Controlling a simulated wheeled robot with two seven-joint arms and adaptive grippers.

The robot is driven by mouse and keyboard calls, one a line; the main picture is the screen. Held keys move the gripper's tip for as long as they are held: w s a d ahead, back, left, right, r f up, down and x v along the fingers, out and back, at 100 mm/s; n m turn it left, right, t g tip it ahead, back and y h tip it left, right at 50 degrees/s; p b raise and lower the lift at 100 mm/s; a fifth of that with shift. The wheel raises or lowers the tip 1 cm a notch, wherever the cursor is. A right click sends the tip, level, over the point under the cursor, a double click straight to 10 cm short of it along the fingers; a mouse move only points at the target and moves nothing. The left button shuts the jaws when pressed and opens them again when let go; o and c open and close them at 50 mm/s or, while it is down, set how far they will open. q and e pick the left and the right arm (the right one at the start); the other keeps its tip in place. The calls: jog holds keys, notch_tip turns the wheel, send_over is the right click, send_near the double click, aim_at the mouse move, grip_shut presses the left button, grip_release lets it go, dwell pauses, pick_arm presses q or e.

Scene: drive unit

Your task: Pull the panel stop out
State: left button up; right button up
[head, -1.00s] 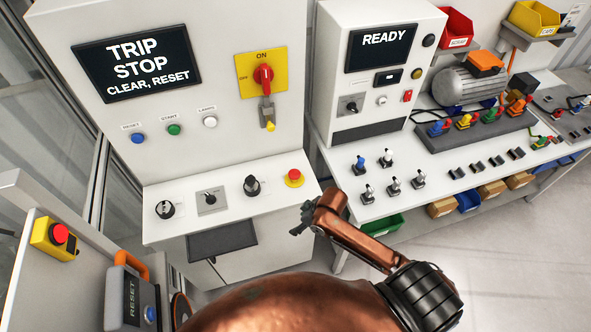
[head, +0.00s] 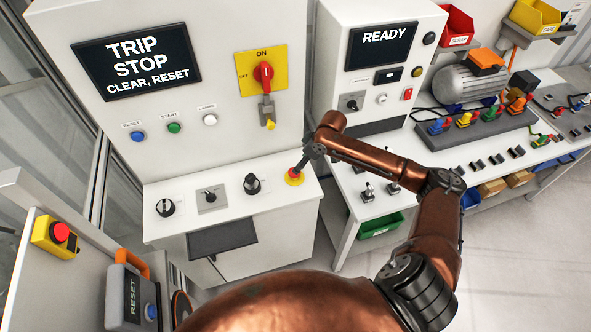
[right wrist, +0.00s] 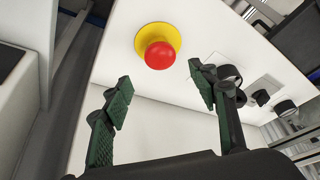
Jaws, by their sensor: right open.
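The panel stop is a red mushroom button on a yellow disc (head: 294,177), at the right end of the sloped console of the drive cabinet. In the right wrist view the red button (right wrist: 160,56) stands clear, just beyond my open fingers and between their lines. My right gripper (head: 304,161) is at the stop in the head view, partly covering it. In the right wrist view my right gripper (right wrist: 160,95) is open and empty, its two green-padded fingers wide apart and not touching the button. My left gripper is not in view.
The cabinet screen (head: 137,62) reads "TRIP STOP CLEAR, RESET". Black knobs (head: 252,184) sit left of the stop on the console. A yellow box with another red button (head: 61,232) is at the far left. A workbench with small levers (head: 368,192) stands on the right.

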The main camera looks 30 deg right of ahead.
jog(key=x, duration=0.7)
jog(key=shift+p, duration=0.3)
jog(key=shift+c, duration=0.3)
jog(key=shift+s, duration=0.1)
grip_shut()
